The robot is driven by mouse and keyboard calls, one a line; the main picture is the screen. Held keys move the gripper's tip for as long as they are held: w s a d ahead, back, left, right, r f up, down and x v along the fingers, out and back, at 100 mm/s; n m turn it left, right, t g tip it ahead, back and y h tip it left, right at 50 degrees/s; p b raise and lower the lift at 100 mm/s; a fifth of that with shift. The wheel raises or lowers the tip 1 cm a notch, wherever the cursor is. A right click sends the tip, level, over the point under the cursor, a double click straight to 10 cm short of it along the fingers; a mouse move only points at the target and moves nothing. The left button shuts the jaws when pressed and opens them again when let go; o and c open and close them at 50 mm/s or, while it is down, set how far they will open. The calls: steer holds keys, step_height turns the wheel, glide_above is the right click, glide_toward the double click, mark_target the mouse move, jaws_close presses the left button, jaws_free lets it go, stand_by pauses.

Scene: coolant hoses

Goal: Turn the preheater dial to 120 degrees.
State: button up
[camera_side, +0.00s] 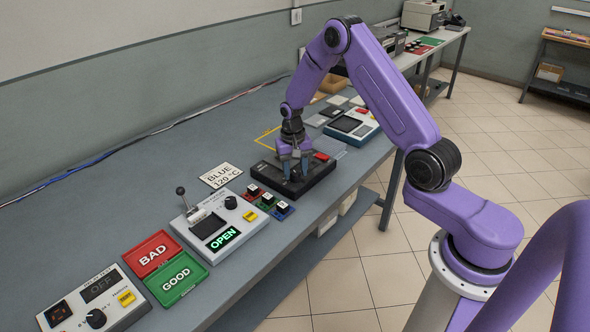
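My gripper (294,174) points down over a low black box (318,182) with a red button (322,156), in the middle of the bench. Its fingertips are at the top of the box. The picture is too small to tell whether they are spread or closed on a knob there. No dial or scale on this box can be made out; the gripper covers that part. A white card (221,175) reading "BLUE 120 °C" lies to the left of the box.
Left of the box are small coloured blocks (268,200), a grey station (218,228) with a lever, a black knob and a green "OPEN" display, red "BAD" (152,253) and green "GOOD" (176,278) trays, and a tester (93,302) reading "OFF". Another device (352,125) stands behind the box.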

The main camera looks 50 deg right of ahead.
mark_target(292, 173)
steer(key=shift+o, duration=0.5)
step_height(292, 173, up, 17)
steer(key=shift+w+a+r, duration=0.2)
steer(key=shift+a, duration=0.1)
stand_by(0.3)
steer(key=s+a+r+n, duration=0.3)
steer(key=s+a+n, duration=0.7)
steer(key=s+a, duration=0.5)
steer(key=s+f+n+y, duration=0.1)
steer(key=s+n, duration=0.8)
steer(key=s, duration=1.1)
steer(key=shift+s+d+f+t, duration=0.15)
steer(key=shift+s+d+t, duration=0.1)
steer(key=shift+s+t, duration=0.05)
